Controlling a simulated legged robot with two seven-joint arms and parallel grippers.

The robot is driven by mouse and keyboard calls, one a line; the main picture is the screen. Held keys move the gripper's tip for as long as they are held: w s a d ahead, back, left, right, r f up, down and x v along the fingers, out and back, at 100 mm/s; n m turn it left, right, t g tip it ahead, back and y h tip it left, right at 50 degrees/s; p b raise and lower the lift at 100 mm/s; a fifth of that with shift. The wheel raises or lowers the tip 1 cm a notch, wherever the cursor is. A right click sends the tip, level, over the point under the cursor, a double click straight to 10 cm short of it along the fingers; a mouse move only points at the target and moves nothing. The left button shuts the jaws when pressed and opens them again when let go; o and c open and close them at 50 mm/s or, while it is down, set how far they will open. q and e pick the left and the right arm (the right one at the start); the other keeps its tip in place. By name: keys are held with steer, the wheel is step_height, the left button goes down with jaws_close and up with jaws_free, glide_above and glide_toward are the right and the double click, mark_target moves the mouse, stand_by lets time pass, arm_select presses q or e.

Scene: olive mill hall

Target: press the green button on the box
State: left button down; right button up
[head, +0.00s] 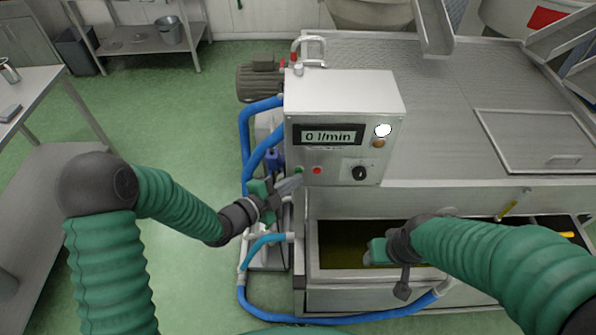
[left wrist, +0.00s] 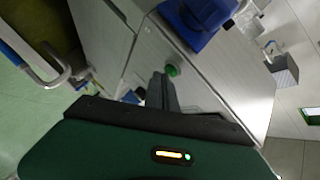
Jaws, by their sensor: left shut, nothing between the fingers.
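The grey metal box (head: 345,95) has a display reading "0 l/min" on its front. The green button (head: 298,170) is at the lower left of that front, and it also shows in the left wrist view (left wrist: 172,70). My left gripper (head: 296,182) is shut and empty, with its fingertips just below the green button in the head view. In the left wrist view its fingers (left wrist: 160,92) point towards the button; I cannot tell whether they touch it. My right gripper (head: 402,287) is over the open tank, and its jaws are not clear.
A red button (head: 317,171) sits right of the green one, then a black knob (head: 360,173). A white lamp (head: 383,130) is above an orange one. Blue hoses (head: 247,145) run down the box's left. The open tank (head: 335,292) lies below.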

arm_select(q)
steer(key=shift+w, duration=0.35)
stand_by(0.7)
steer(key=shift+s, duration=0.15)
steer(key=shift+s+d+b, duration=0.15)
steer(key=shift+s+b, duration=0.25)
steer(key=shift+s, duration=0.25)
steer(key=s+b, duration=0.1)
steer(key=s, duration=0.4)
stand_by(0.8)
